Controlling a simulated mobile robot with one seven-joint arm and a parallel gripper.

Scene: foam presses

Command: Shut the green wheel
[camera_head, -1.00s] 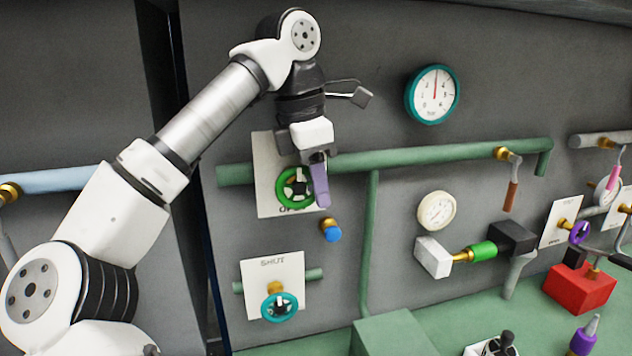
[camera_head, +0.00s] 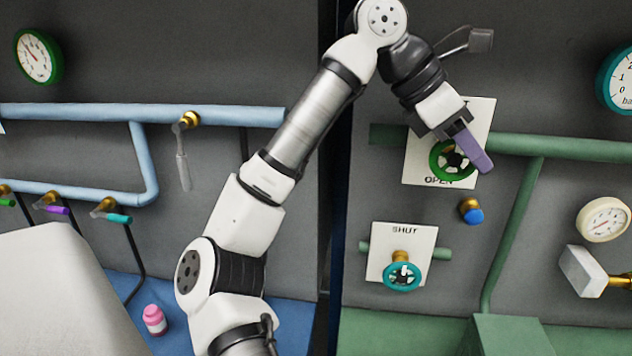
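The green wheel (camera_head: 437,166) is a small handwheel on a white plate (camera_head: 481,115) fixed to the green pipe, right of centre in the head view. The plate shows the word OPEN below the wheel. My gripper (camera_head: 474,152) is at the wheel's upper right, with a purple finger lying across its right side. Whether the finger touches the wheel cannot be told. The other finger is hidden or unclear, so its opening does not show.
Below, a teal wheel (camera_head: 402,277) sits on a plate marked SHUT. A blue-capped brass fitting (camera_head: 472,211) is just below the green wheel. The green pipe (camera_head: 580,149) runs right. Blue pipes (camera_head: 80,112) and a pink bottle (camera_head: 154,320) are at left.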

